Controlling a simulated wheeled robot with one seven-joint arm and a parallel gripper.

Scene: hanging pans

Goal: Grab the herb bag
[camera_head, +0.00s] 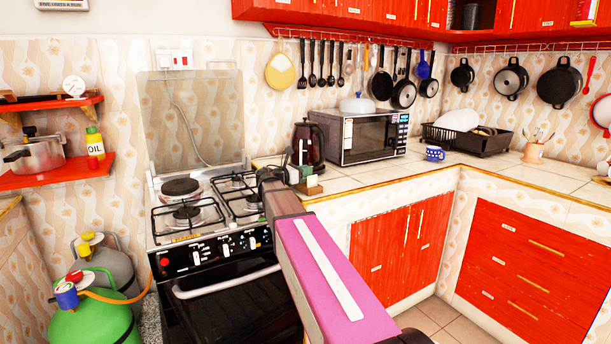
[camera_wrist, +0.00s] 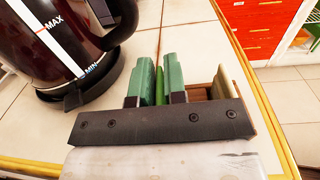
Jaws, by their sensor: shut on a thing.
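My gripper (camera_wrist: 159,88) is over the tiled counter, beside the black kettle, with two green fingers close together. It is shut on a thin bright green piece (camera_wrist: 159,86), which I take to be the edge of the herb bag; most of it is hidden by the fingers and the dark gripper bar. In the head view my gripper (camera_head: 300,170) reaches to the counter corner right of the stove, where the bag cannot be made out. A small brown box-like thing (camera_wrist: 220,88) is just right of the fingers in the wrist view.
The black kettle (camera_wrist: 75,35) stands close to the left of the fingers. In the head view the microwave (camera_head: 365,138) is behind, the stove (camera_head: 205,205) is to the left, and a blue cup (camera_head: 434,153) is to the right. The counter's front edge is close.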

